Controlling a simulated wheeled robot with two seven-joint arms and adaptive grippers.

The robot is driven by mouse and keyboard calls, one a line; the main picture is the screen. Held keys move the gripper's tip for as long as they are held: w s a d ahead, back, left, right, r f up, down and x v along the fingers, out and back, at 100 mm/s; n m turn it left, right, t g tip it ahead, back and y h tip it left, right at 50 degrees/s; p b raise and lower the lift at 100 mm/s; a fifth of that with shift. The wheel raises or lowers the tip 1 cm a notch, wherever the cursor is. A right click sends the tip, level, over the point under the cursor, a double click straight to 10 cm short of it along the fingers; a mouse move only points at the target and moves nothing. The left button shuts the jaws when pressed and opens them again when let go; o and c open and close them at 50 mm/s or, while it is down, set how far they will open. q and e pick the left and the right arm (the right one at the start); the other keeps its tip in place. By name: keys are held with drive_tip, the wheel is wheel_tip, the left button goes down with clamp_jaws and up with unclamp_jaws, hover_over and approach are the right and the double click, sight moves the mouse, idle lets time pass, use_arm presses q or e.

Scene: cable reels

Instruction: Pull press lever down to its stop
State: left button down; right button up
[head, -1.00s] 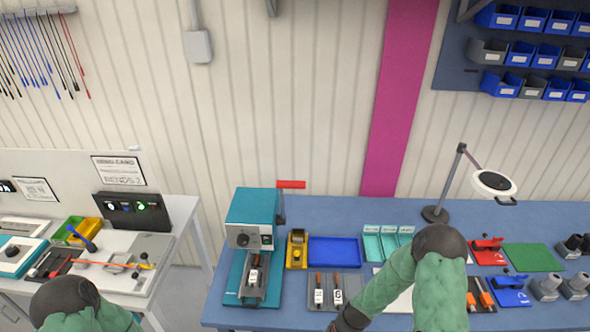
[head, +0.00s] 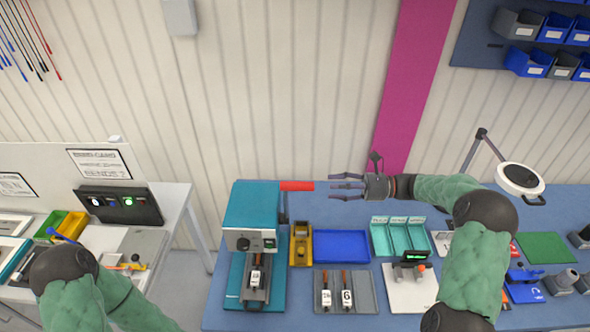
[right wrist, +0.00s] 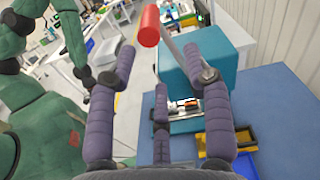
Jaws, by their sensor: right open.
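The press (head: 251,222) is a teal box on a teal base at the left end of the blue bench. Its lever has a red handle (head: 297,186) that sticks out level to the right, near the top of the press. My right gripper (head: 346,187) is open and just right of the handle's end, apart from it in the head view. In the right wrist view the red handle (right wrist: 149,25) shows ahead, between the spread fingers (right wrist: 160,75). A marked piece (head: 256,279) sits in the press below its head. My left arm shows at the lower left; its gripper is out of view.
A yellow device (head: 301,245) and a blue tray (head: 341,246) stand right of the press. A grey holder (head: 364,292) with marked pieces lies in front. Teal bins (head: 380,240) and a magnifier lamp (head: 520,179) are farther right. Air around the handle is clear.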

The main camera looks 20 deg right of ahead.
sight(304, 184)
drive_tip(key=p+x, duration=0.1)
drive_tip(key=x, duration=0.2)
drive_tip(key=s+r+x, duration=0.1)
drive_tip(key=x, duration=0.2)
drive_tip(key=p+x, duration=0.1)
drive_tip(key=x, duration=0.2)
drive_tip(key=shift+s+a+r+p, duration=0.1)
drive_tip(key=shift+a+r+p, duration=0.2)
drive_tip(key=shift+a, duration=0.3)
drive_tip(key=shift+w+a+f, duration=0.2)
drive_tip(key=shift+w+a, duration=0.05)
drive_tip(key=shift+s, duration=0.1)
drive_tip(key=c, duration=0.7)
clamp_jaws()
use_arm(q)
drive_tip(key=r, duration=0.1)
drive_tip(key=s+r, duration=0.1)
drive_tip(key=r, duration=0.1)
use_arm(e)
drive_tip(key=shift+d, duration=0.1)
drive_tip(key=shift+r, duration=0.1)
